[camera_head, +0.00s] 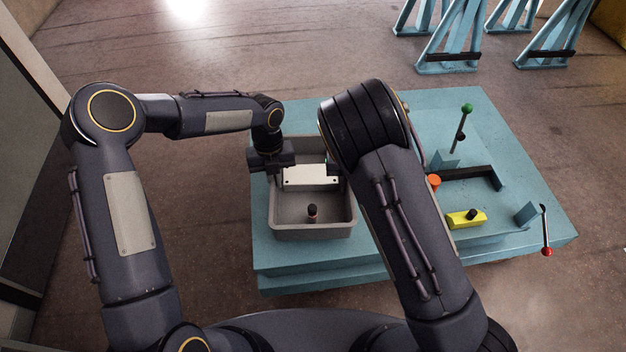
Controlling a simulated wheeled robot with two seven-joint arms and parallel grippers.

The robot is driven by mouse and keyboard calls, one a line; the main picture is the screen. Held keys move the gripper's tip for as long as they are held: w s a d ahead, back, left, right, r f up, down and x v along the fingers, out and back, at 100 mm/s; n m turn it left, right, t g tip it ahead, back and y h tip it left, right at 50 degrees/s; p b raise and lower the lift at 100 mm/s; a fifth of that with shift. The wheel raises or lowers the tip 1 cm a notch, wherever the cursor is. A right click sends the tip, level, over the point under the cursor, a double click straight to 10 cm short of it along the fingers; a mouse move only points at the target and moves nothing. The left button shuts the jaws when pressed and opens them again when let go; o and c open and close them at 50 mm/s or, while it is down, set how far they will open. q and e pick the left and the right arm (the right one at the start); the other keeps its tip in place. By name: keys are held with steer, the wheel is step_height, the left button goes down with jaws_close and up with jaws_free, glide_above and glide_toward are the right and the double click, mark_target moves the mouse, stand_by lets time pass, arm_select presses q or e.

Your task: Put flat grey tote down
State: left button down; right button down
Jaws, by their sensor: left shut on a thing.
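The flat grey tote (312,233) is at the left part of the teal table, open side up. It looks level, and I cannot tell whether its base touches the tabletop. A pale plate with dark dots (310,178) shows at its far part, and a small dark and reddish piece (312,214) stands inside near the front. My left gripper (274,166) is at the tote's far left edge, shut on the tote. My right gripper (335,168) is at the far right edge, mostly hidden behind my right arm, so its fingers cannot be made out.
The teal table (400,108) carries a green-knobbed lever (467,109), a black bar (470,172), an orange knob (433,182), a yellow block (466,219) and a red-knobbed lever (546,250) at right. Teal stands (450,45) are on the floor behind.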

mark_target(278, 193)
arm_select(q)
steer(key=shift+w, duration=0.45)
arm_select(e)
steer(key=shift+w, duration=0.4)
arm_select(q)
steer(key=shift+r, duration=0.1)
arm_select(e)
steer(key=shift+r, duration=0.1)
arm_select(q)
steer(key=shift+s, duration=0.1)
